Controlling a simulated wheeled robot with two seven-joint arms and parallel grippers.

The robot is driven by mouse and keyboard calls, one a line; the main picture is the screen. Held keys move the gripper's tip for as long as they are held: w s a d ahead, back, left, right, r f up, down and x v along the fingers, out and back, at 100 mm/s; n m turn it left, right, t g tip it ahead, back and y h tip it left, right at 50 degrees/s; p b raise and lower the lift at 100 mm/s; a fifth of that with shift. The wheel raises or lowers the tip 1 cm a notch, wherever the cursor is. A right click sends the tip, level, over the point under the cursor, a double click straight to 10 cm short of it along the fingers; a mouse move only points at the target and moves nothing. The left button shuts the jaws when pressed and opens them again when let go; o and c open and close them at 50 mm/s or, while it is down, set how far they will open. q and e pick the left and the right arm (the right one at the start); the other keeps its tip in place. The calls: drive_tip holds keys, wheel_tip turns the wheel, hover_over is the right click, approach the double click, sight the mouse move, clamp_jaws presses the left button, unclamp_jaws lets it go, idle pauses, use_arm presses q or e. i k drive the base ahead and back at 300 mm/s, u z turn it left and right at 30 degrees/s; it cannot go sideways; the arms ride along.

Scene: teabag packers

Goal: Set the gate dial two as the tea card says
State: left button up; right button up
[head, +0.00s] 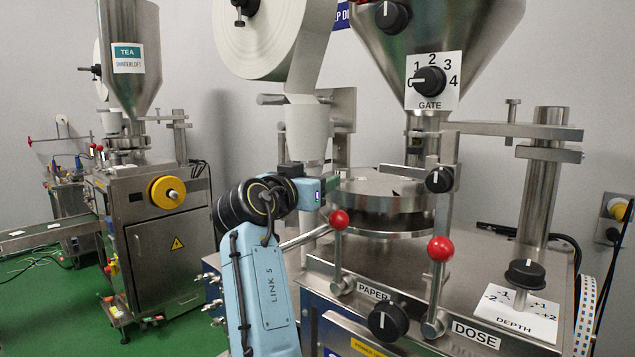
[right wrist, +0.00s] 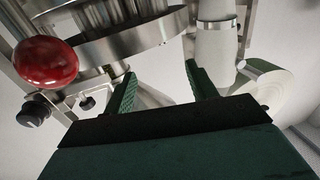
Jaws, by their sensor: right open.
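The gate dial (head: 430,80) is a black knob on a white plate marked 1 to 4, on the steel hopper at upper right in the head view. Its white mark is on the left side, toward the 1. A white card (head: 128,58) headed TEA is on the hopper of the left machine; its smaller line is hard to read. My right gripper (head: 327,186) is beside the round steel plate, below and left of the dial. In the right wrist view its green fingers (right wrist: 160,76) are apart and empty. My left gripper is not in view.
Red ball levers (head: 339,219) (head: 440,249) stand at the machine's front, one close in the right wrist view (right wrist: 45,62). The paper roll (head: 258,32) hangs above my arm. The depth dial (head: 524,273) is at lower right, the paper dial (head: 388,321) at lower front.

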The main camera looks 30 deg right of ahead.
sight(431, 81)
drive_tip(key=k, duration=1)
